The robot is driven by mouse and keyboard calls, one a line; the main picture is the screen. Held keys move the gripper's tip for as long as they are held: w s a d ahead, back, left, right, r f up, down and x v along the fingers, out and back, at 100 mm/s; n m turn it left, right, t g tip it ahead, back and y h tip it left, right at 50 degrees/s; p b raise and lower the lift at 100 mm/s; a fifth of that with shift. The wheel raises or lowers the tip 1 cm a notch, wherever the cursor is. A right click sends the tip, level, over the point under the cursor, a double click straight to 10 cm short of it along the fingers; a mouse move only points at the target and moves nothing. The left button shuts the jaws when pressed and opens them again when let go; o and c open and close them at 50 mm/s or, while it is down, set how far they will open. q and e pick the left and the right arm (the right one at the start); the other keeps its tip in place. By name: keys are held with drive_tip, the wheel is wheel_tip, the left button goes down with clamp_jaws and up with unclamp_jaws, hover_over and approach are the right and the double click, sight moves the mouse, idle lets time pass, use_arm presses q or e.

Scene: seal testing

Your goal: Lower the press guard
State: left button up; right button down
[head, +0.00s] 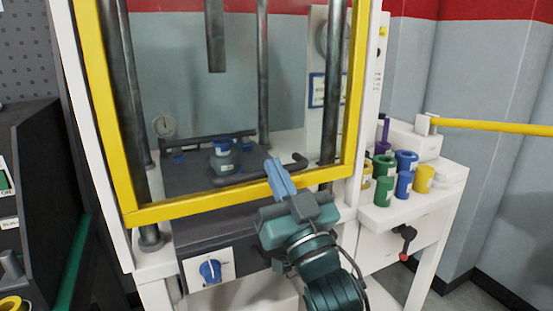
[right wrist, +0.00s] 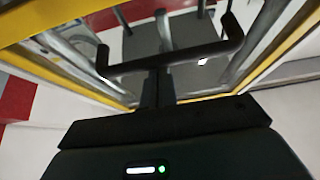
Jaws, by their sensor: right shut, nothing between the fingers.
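The press guard (head: 240,201) is a clear panel in a yellow frame on the front of the white press. Its lower rail is slightly tilted in the head view and crosses in front of the press bed. A dark bar handle (head: 262,172) with bent ends shows just above that rail; the handle also spans the right wrist view (right wrist: 190,56). My right gripper (head: 272,163) is shut and empty, its blue fingertips overlapping the handle. In the right wrist view its fingers (right wrist: 158,80) reach the bar; I cannot tell whether they touch. My left gripper is not in view.
A blue-capped container (head: 223,156) stands on the press bed behind the guard. A blue knob (head: 210,270) is on the front panel. Several coloured cylinders (head: 405,170) stand on the white side shelf at right. A yellow bar (head: 490,127) extends to the right.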

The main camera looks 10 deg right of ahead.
use_arm(q)
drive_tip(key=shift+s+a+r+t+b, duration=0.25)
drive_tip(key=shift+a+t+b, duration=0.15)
drive_tip(key=shift+b, duration=0.25)
use_arm(e)
drive_tip(key=shift+f, duration=1.75)
